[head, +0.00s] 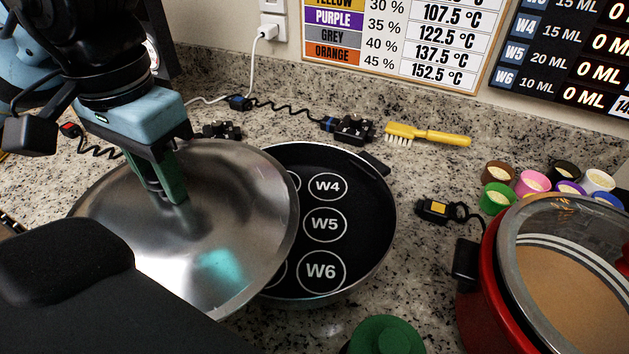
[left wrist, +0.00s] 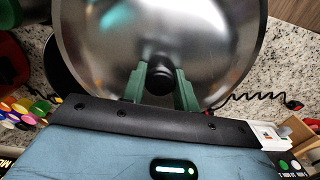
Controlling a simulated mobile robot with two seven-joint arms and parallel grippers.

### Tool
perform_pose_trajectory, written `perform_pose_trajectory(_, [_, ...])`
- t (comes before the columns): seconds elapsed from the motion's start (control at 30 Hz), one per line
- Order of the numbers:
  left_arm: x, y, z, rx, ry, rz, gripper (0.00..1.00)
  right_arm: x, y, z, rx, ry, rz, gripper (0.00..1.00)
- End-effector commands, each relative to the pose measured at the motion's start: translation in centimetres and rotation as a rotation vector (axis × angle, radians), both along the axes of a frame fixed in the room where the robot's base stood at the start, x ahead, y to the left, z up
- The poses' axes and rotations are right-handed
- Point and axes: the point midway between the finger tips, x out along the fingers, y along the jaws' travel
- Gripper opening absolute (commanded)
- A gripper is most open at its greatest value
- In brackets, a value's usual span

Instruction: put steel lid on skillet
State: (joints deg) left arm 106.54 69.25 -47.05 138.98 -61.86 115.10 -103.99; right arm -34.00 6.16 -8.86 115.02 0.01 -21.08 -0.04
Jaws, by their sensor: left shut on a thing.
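The steel lid (head: 235,215) is a wide shiny disc in the head view, and it also fills the upper middle of the left wrist view (left wrist: 205,50). My left gripper (head: 170,190) is shut on its dark knob (left wrist: 158,78), with a green finger on each side. The lid overlaps the left part of the black skillet (head: 370,225) and hides that side; whether they touch I cannot tell. The skillet's bare inside shows white circles marked W4, W5 and W6. My right gripper is not in view.
A red pot (head: 490,270) with a glass-topped lid (head: 515,235) stands at the right. A yellow brush (head: 430,135) lies behind the skillet. Several small colored cups (head: 530,183) stand at the right back. A green round object (head: 385,337) is at the front edge. Black cables lie along the back.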

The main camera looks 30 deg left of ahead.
Motion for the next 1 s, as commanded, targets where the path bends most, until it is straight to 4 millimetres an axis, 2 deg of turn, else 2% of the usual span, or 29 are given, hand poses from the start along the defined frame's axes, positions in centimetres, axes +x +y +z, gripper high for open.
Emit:
perform_pose_trajectory(0.23, [0.1, 0.0, 0.0, 0.0, -0.001, 0.0, 0.0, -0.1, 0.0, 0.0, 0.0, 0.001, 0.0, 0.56])
perform_pose_trajectory(0.37, [0.9, -0.8, 0.1, -0.002, -0.002, -0.003, 0.0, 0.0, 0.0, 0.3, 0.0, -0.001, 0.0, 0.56])
perform_pose_trajectory(0.8, [8.4, -6.7, -0.7, 0.0, -0.004, -0.001, 0.0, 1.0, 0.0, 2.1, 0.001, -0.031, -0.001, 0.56])
perform_pose_trajectory(1.0, [11.1, -8.8, -1.1, 0.0, -0.004, 0.0, 0.0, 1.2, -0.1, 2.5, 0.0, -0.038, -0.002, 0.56])
